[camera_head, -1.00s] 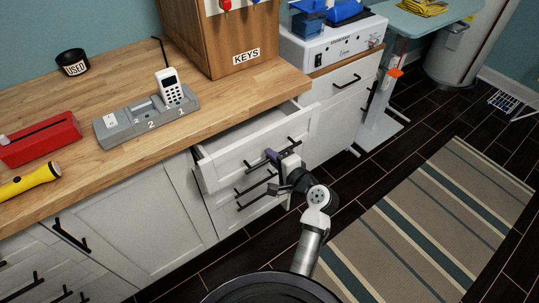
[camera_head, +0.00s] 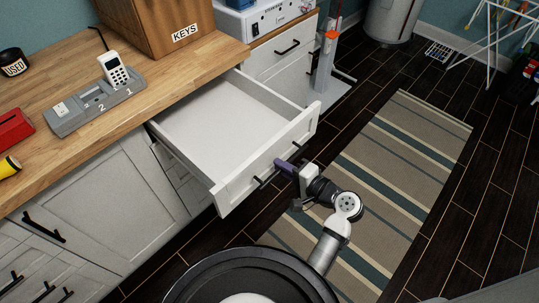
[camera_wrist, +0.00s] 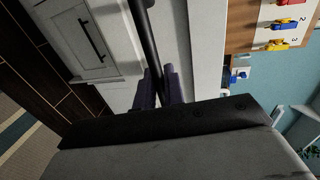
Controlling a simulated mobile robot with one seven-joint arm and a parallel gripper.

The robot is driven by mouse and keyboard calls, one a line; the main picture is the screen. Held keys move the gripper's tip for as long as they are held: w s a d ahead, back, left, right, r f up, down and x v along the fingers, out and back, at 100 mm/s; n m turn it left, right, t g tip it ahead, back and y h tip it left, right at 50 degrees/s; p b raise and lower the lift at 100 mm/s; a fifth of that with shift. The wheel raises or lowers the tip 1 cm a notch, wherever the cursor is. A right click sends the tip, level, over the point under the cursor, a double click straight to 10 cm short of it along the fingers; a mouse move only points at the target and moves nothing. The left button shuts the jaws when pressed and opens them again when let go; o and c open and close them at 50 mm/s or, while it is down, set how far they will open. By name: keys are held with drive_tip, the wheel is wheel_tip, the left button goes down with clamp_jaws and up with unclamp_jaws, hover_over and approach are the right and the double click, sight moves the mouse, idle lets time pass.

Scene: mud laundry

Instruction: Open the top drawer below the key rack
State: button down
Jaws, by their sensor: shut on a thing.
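The top drawer (camera_head: 215,122) below the key rack (camera_head: 160,28) is pulled far out, and its white inside looks empty. Its front faces right toward the floor. My gripper (camera_head: 287,168) is shut on the drawer's black bar handle (camera_head: 265,180). In the wrist view the purple fingertips (camera_wrist: 157,88) sit on either side of the handle (camera_wrist: 145,40). The gripper hides part of the handle in the head view.
A striped rug (camera_head: 390,165) lies on the dark floor to the right. A phone dock (camera_head: 95,105) with a white phone stands on the wooden counter (camera_head: 165,85). White cabinets with another drawer (camera_head: 278,55) stand beyond the open one.

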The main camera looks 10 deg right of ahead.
drive_tip(key=shift+f+v, duration=0.2)
drive_tip(key=shift+v, duration=0.9)
drive_tip(key=c, duration=1.7)
unclamp_jaws()
drive_tip(key=b+v, duration=0.2)
drive_tip(key=v, duration=1.2)
